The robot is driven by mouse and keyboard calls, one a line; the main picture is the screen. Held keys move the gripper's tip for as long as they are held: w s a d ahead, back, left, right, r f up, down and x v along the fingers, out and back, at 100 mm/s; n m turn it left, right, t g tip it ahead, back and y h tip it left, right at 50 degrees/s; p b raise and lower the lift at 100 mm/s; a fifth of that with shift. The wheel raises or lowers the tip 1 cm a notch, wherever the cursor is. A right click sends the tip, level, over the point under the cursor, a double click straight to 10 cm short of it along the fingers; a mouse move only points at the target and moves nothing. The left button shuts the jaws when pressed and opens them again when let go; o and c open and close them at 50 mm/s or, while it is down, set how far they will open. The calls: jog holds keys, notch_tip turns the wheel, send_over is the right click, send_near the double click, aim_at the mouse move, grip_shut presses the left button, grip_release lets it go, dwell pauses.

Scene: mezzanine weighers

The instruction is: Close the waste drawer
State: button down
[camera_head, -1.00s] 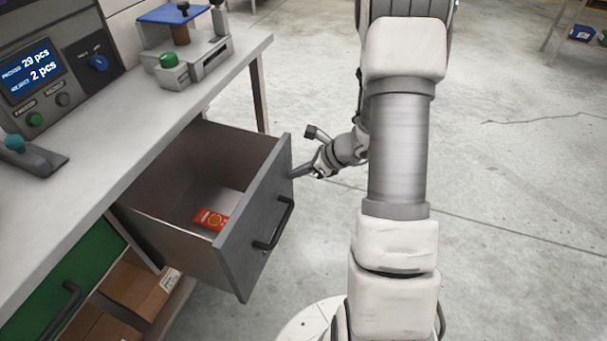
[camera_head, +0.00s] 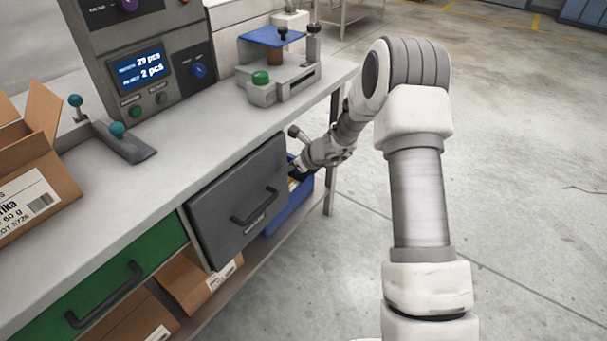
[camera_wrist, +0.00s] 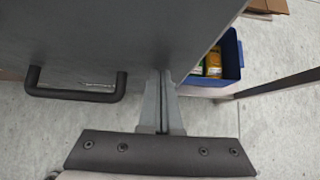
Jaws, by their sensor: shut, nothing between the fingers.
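The grey waste drawer (camera_head: 236,208) is under the bench top. Its front stands close to the bench and its inside no longer shows; I cannot tell whether it is fully flush. Its dark bar handle (camera_head: 255,206) is on the front, and the handle also shows at left in the wrist view (camera_wrist: 75,92). My gripper (camera_wrist: 162,80) is shut and empty, with its fingertips at the grey drawer front near its right edge, to the right of the handle. In the head view my gripper (camera_head: 297,168) is at the drawer's right edge; its fingertips are partly hidden there.
A green drawer (camera_head: 110,280) is to the left. A blue bin (camera_head: 292,208) with packets sits on the lower shelf, right of the grey drawer. Cardboard boxes (camera_head: 200,282) are below. A clamp-like device (camera_head: 278,80) stands on the bench (camera_head: 200,140). The floor at right is clear.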

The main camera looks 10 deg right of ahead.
aim_at(278, 164)
jog(key=shift+w+a, duration=0.85)
jog(key=shift+w+a+r, duration=0.1)
jog(key=shift+a, duration=0.2)
jog(key=shift+d, duration=0.1)
